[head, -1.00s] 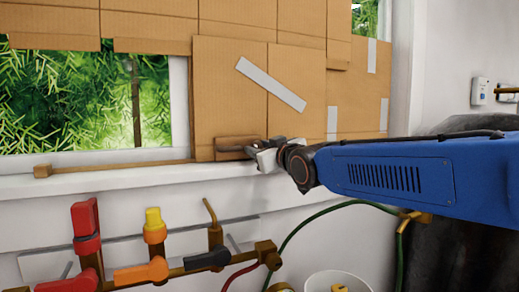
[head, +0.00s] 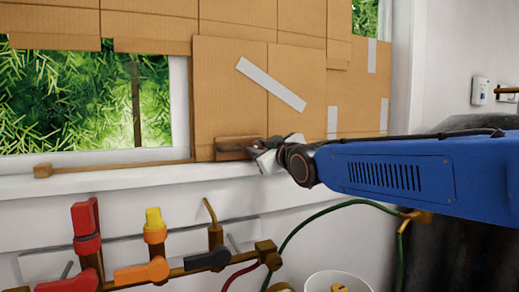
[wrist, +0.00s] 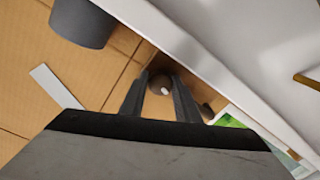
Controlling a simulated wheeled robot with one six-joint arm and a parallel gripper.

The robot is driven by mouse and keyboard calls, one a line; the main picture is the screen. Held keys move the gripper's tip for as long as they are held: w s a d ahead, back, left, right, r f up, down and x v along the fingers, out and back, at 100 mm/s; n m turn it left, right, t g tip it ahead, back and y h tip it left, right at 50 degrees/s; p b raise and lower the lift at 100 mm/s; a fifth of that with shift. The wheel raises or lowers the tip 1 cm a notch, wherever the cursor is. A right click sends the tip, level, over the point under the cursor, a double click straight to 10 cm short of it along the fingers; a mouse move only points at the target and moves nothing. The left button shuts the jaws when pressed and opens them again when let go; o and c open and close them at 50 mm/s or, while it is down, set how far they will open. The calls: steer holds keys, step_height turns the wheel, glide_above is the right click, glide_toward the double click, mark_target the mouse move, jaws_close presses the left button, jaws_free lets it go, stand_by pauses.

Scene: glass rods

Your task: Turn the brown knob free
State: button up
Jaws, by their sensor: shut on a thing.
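The brown knob (wrist: 160,86) shows in the wrist view as a rounded, dark brown end with a small pale spot. It sits between the two dark fingers of my gripper (wrist: 160,92), which are shut on it. In the head view my gripper (head: 254,148) is low in front of the cardboard, just above the window sill. A brown block-like piece (head: 232,153) shows at the fingertips there. The fingers hide part of it, and I cannot tell whether it is the knob itself.
Cardboard sheets (head: 232,85) with tape cover much of the window. A thin wooden rod (head: 120,165) lies along the sill (head: 110,184). Below are pipes with a red valve (head: 86,222), a yellow-topped valve (head: 154,222) and a green hose (head: 330,207). A grey cylinder (wrist: 82,22) shows in the wrist view.

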steer(key=shift+n, duration=1.6)
steer(key=o, duration=0.8)
steer(key=shift+c, duration=0.2)
steer(key=v, duration=1.2)
